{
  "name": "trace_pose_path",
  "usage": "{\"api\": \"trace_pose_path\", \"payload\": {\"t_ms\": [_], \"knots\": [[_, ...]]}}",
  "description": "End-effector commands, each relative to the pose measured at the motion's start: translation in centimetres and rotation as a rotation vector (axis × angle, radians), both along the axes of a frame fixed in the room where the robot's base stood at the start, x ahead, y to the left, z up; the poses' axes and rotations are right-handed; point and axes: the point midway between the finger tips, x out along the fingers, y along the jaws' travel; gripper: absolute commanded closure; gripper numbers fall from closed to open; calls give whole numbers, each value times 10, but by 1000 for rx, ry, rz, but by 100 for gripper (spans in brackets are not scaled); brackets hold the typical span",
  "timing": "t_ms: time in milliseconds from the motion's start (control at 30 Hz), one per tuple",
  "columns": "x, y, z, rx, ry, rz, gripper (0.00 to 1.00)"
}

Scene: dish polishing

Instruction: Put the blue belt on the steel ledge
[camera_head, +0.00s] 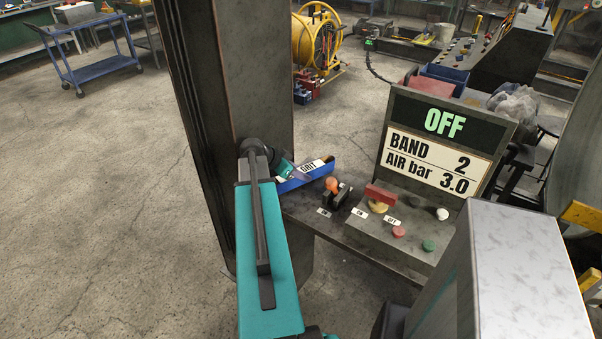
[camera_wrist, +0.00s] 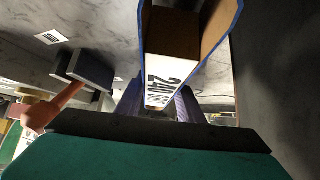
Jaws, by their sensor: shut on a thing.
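The blue belt (camera_head: 304,178) is a band with blue edges, a brown inner face and a white grit label. My gripper (camera_head: 284,172) is shut on it at the labelled part, at the left end of the steel ledge (camera_head: 305,218) beside the dark column. In the wrist view the belt (camera_wrist: 208,62) opens away from my gripper (camera_wrist: 160,104), with a finger on each side of the 240 label. The ledge is grey and shows behind the belt in the wrist view (camera_wrist: 105,28). I cannot tell whether the belt touches the ledge.
A lever with an orange knob (camera_head: 331,185) stands on the ledge right of the belt. A console (camera_head: 395,232) with several buttons and a display reading OFF (camera_head: 445,123) is further right. The dark column (camera_head: 235,80) stands close on the left.

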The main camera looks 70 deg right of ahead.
Motion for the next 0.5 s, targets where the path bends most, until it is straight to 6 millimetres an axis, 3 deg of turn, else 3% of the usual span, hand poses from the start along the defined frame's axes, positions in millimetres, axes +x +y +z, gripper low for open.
{"api": "trace_pose_path", "payload": {"t_ms": [500], "knots": [[1,0,-7,-1,1,1,98]]}}
